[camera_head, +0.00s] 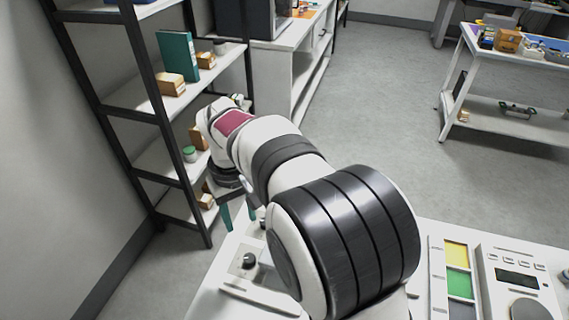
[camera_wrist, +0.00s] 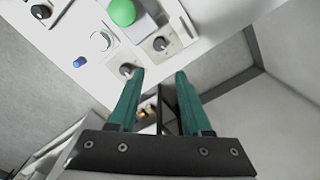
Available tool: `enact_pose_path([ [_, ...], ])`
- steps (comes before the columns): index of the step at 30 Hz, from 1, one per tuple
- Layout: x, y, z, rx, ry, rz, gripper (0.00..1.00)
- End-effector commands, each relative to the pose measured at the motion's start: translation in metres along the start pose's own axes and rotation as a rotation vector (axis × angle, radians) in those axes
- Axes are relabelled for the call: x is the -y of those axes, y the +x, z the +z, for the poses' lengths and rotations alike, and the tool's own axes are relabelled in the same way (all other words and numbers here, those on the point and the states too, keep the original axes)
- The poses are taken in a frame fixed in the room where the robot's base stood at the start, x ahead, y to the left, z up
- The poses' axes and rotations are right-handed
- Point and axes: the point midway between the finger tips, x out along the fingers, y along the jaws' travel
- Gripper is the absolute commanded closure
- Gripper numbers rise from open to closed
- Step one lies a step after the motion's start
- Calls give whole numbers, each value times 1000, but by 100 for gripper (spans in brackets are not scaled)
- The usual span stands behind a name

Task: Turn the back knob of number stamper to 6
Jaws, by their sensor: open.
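A white unit with dark knobs, which may be the number stamper, stands on the white table; its plate (camera_head: 240,274) shows at the left of the table in the head view. A dark knob (camera_head: 249,260) sits on it, and another small knob (camera_head: 262,224) is farther back. In the wrist view a knob (camera_wrist: 126,70) is close to my left fingertip, and another knob (camera_wrist: 160,43) sits on a grey plate above. I cannot tell which is the back knob, and no digits are readable.
The wrist view shows a green ball-like top (camera_wrist: 122,12), a blue peg (camera_wrist: 80,62) and a dark knob (camera_wrist: 41,11). A shelf rack (camera_head: 160,119) stands close to my gripper on the left. A colour panel (camera_head: 457,283) and a device with a display (camera_head: 516,277) are at right.

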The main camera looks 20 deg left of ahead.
Motion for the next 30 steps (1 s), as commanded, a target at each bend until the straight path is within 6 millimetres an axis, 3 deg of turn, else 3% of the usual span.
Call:
enact_pose_path([
  [5,-1,17,1,4,3,-1,51],
  [12,-1,86,2,6,4,-2,51],
  [18,-1,130,2,3,6,-2,51],
  [24,-1,153,2,1,6,-2,51],
  [30,-1,157,1,-1,6,-2,51],
])
